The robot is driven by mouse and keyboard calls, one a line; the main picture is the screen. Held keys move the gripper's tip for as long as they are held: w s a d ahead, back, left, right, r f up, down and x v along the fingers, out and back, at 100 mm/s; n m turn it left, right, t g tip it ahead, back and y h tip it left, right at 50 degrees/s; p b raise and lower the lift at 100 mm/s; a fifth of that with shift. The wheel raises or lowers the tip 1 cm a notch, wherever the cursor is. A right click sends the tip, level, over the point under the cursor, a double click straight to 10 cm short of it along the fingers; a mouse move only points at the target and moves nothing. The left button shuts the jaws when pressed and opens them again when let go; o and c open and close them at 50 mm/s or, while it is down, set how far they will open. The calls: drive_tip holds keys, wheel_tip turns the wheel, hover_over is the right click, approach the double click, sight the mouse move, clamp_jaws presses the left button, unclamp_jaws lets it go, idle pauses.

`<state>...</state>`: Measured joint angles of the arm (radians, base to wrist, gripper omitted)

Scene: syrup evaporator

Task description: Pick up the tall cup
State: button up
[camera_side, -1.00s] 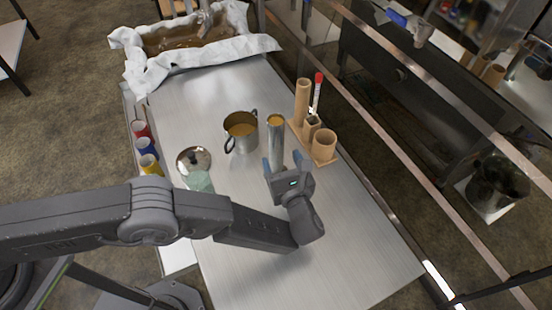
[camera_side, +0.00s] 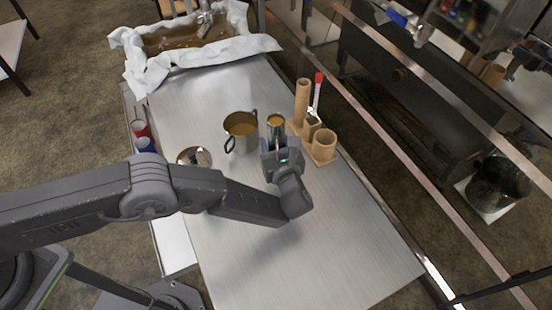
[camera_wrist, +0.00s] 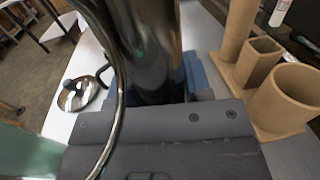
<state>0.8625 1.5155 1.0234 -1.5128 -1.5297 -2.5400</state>
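The tall cup (camera_side: 276,124) is a slim metal cylinder with amber liquid at its top. It stands upright on the steel table, and its lower part is hidden behind my gripper (camera_side: 281,145). In the wrist view the cup (camera_wrist: 150,45) fills the upper middle as a dark, shiny wall directly in front of my gripper. A blue finger (camera_wrist: 196,72) shows close along its right side; the other finger is mostly hidden. The fingers look spread at either side of the cup, and I cannot tell whether they touch it.
A wider metal mug (camera_side: 241,133) with amber liquid stands just left of the cup. A wooden holder (camera_side: 323,148) with tubes and a red-capped stick (camera_side: 317,92) stands close on the right. A shiny lid (camera_wrist: 78,93) lies to the left. The table's near right is clear.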

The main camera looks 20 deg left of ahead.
sight(275, 133)
clamp_jaws()
drive_tip(key=shift+r, duration=0.25)
idle(0.5)
drive_tip(key=shift+r, duration=1.85)
drive_tip(key=a+r, duration=0.6)
drive_tip(key=a, duration=0.5)
drive_tip(key=shift+w+a+r, duration=0.2)
drive_tip(key=shift+w+r, duration=0.05)
drive_tip(key=shift+r, duration=0.15)
drive_tip(key=shift+a+r, duration=0.1)
